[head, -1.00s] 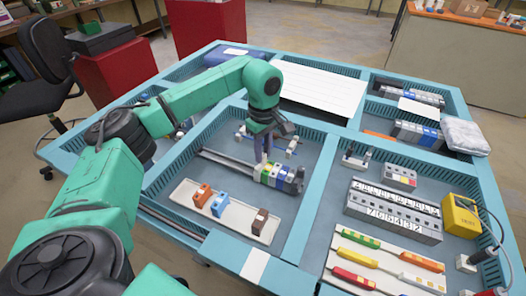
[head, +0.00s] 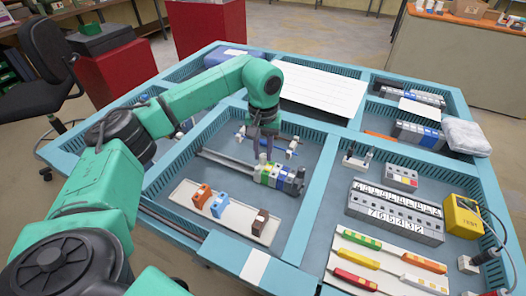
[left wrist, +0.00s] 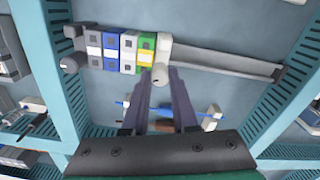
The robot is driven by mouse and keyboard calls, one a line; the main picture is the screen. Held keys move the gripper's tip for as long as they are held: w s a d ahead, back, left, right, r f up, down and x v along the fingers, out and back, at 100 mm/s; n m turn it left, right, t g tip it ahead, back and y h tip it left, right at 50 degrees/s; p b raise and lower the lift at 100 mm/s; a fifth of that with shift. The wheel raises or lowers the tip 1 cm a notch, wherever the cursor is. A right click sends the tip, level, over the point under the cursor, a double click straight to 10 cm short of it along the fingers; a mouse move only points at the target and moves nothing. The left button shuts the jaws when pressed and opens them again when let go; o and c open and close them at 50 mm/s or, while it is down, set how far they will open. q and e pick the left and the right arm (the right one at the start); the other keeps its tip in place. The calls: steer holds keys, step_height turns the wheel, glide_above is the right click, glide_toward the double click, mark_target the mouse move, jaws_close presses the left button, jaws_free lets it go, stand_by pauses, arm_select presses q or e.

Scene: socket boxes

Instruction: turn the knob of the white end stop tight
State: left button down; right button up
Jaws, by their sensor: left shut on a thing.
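The white end stop (left wrist: 164,48) sits on the rail beside the green-and-yellow block (left wrist: 146,50), at the right end of the row in the left wrist view. Its round knob (left wrist: 160,73) faces my left gripper (left wrist: 161,76). The two dark fingers are shut on the knob, one on each side. My right gripper is out of view.
Blue and pale blocks (left wrist: 111,50) fill the row up to a grey end piece (left wrist: 70,64). The bare rail (left wrist: 225,62) runs on beyond the end stop. A white tray (head: 238,229) with several small parts lies in front. Blue tray walls surround the area.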

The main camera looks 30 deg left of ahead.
arm_select(q)
steer(key=m, duration=0.5)
steer(key=shift+w+r, duration=0.1)
steer(key=shift+r, duration=0.1)
steer(key=shift+m, duration=0.3)
steer(key=c, duration=0.7)
jaws_free()
steer(key=shift+f, duration=0.1)
